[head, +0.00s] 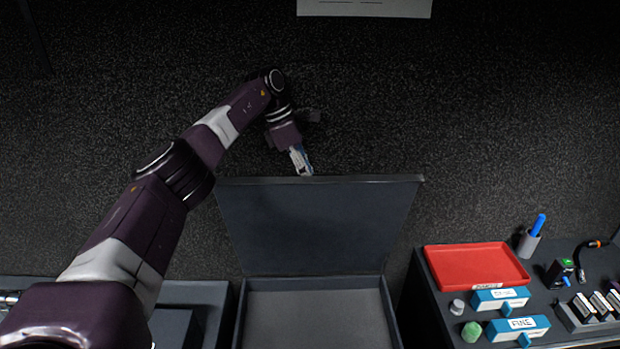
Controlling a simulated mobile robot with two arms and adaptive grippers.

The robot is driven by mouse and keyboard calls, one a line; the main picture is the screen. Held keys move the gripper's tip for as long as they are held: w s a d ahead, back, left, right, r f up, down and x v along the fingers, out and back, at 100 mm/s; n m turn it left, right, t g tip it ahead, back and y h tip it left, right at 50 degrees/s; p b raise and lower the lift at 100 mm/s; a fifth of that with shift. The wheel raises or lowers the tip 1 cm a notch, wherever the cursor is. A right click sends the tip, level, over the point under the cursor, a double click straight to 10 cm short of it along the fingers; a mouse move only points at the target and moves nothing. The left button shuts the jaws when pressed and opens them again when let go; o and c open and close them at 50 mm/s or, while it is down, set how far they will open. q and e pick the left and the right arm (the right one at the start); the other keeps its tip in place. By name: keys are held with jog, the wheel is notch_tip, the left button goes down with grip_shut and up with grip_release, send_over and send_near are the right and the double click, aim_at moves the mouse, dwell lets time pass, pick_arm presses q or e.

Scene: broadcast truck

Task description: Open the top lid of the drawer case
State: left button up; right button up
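The drawer case (243,320) stands at the bottom middle of the head view. Its dark top lid (315,228) stands raised at the back, close to upright, and the grey interior below it shows empty. My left gripper (304,172) is at the lid's upper edge, left of the middle, pointing down. Its fingertips are at or just behind that edge, so I cannot tell whether they touch the lid or are open. My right gripper is not in view.
A dark counter at the right holds a red tray (476,266), blue labelled blocks (500,298), a green ball (471,331) and a cup (528,243) with a blue pen. A dark textured wall is behind. A dark surface with a recess lies at the lower left.

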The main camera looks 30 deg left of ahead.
pick_arm(q)
jog(key=shift+s+d+r, duration=0.15)
jog(key=shift+s+r, duration=0.2)
jog(key=shift+s, duration=0.05)
jog(key=shift+s+d+r, duration=0.1)
jog(key=shift+s+r, duration=0.1)
jog(key=shift+s, duration=0.1)
jog(key=shift+w+f, duration=0.1)
jog(key=shift+w, duration=0.1)
jog(key=shift+a+r, duration=0.2)
jog(key=v, duration=0.7)
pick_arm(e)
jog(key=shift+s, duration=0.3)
